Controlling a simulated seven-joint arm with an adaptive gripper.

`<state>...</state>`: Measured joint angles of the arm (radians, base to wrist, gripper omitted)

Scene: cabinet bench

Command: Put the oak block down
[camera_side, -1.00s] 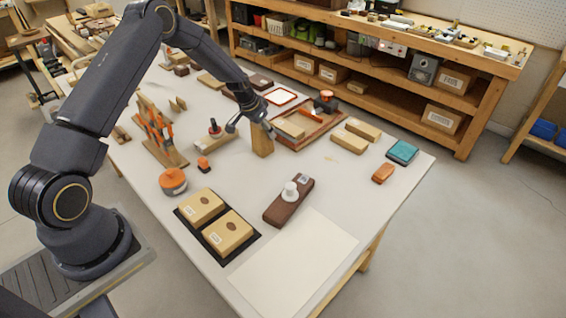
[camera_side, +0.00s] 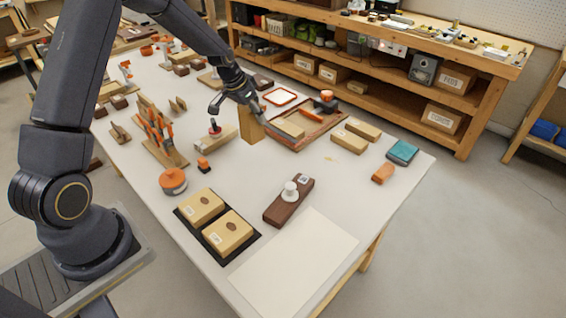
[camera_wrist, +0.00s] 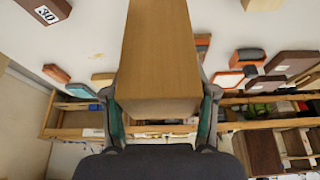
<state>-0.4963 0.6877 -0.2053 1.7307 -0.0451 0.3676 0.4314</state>
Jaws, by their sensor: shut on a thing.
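The oak block (camera_side: 249,127) is a tall, light-brown wooden block, held upright over the far middle of the white table. My gripper (camera_side: 241,106) is shut on its upper part. In the wrist view the block (camera_wrist: 160,45) fills the middle, with a finger of my gripper (camera_wrist: 161,108) against each side. I cannot tell from these views whether the block's lower end touches the tabletop.
A wooden piece with a red-topped knob (camera_side: 215,129) lies close left of the block. A tray with a light block (camera_side: 288,128) is close on the right. A dark brown block with a white knob (camera_side: 289,201) is nearer the front. A blank pale sheet (camera_side: 293,262) lies at the front.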

